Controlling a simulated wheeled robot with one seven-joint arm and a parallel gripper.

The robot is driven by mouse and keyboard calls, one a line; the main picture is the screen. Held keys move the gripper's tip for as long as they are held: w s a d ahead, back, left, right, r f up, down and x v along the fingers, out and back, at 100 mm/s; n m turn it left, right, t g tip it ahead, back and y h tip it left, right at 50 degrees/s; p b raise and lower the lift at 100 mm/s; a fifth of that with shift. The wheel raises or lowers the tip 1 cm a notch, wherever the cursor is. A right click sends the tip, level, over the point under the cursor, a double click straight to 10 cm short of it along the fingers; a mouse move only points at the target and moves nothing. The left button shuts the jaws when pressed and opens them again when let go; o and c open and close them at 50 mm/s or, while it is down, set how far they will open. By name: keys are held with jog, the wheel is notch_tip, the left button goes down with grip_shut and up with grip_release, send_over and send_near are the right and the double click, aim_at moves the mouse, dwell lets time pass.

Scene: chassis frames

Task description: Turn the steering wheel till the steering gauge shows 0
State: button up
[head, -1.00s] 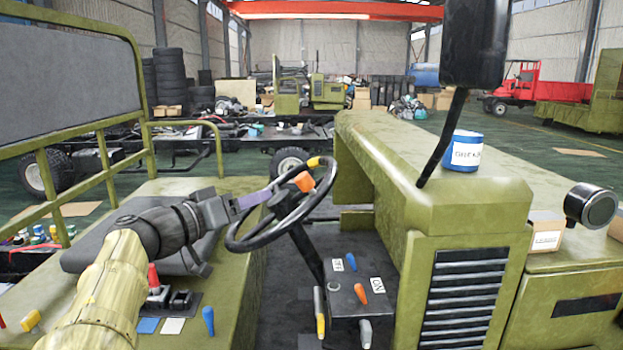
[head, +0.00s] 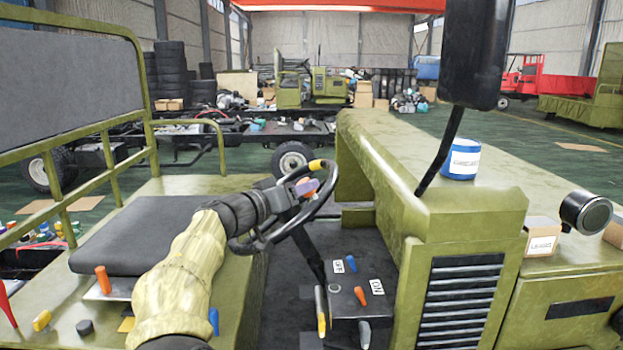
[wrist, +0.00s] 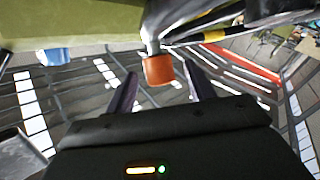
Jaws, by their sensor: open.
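The black steering wheel (head: 333,190) stands tilted on its column, with a yellow band (head: 317,165) at the top of its rim. An orange spinner knob (wrist: 158,71) hangs from a metal stem on the wheel in the wrist view. My gripper (wrist: 163,80) is open, with its purple fingers on either side of the knob, near their tips. Whether either finger touches it I cannot tell. In the head view my gripper (head: 304,187) is at the upper part of the wheel and mostly covers the knob. I cannot make out a steering gauge or its reading in either view.
A control box (head: 345,300) with levers and OFF and ON labels stands below the wheel. The grey seat (head: 130,235) is at left. A mirror (head: 476,55) on a black stalk, a blue can (head: 460,160) and the green hood (head: 400,165) are at right.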

jog(key=p+x, duration=0.1)
jog(key=x, duration=0.3)
jog(key=shift+w+d, duration=0.2)
grip_shut()
